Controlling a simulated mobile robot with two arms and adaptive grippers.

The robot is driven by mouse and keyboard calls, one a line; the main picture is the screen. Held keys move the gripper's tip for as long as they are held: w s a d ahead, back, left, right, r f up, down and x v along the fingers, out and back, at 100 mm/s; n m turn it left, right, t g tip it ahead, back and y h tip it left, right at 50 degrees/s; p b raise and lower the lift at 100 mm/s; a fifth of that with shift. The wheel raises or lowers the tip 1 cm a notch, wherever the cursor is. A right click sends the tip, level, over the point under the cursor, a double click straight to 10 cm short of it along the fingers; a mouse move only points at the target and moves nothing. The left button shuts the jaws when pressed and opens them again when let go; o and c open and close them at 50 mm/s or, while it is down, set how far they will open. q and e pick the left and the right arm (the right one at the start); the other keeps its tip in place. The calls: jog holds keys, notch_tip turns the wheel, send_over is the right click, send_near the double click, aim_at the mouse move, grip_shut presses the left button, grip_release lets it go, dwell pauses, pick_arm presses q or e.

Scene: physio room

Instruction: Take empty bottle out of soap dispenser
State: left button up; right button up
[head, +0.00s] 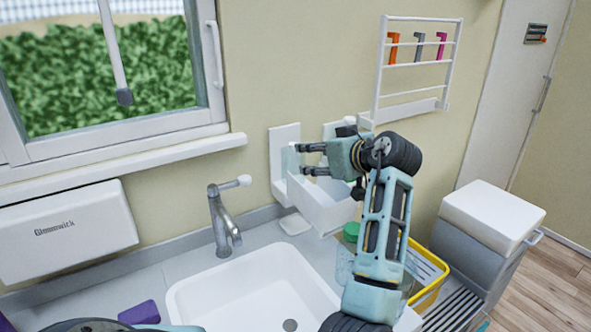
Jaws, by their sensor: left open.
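The soap dispenser (281,133) is a white wall unit to the right of the tap. Its white box-like front (322,212) hangs tilted forward and open. A pale, see-through shape (291,160), which may be the empty bottle, shows at the dispenser's back plate, just left of the fingertips. I cannot tell whether the fingers touch that shape. My gripper and arm hide part of the dispenser and what is behind.
A white sink (240,292) with a grey tap (222,225) lies below left. A yellow basket (432,270) and a green-capped item (351,231) are partly behind my arm. A wall rack (418,63) hangs above right. A purple item (139,312) lies left of the sink.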

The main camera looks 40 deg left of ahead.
aim_at(298, 154)
pick_arm(q)
jog(key=p+x, duration=0.1)
jog(key=x, duration=0.2)
jog(key=p+x, duration=0.1)
jog(key=x, duration=0.2)
jog(key=shift+a+r, duration=0.1)
jog(key=shift+a, duration=0.25)
jog(key=p+x, duration=0.3)
jog(key=x, duration=0.1)
jog(key=shift+w+a, duration=0.15)
jog(key=shift+a, duration=0.4)
jog(key=shift+w+a+f, duration=0.15)
jog(key=shift+f, duration=0.15)
jog(key=shift+c, duration=0.8)
jog(key=c, duration=0.6)
jog(key=shift+c, duration=0.2)
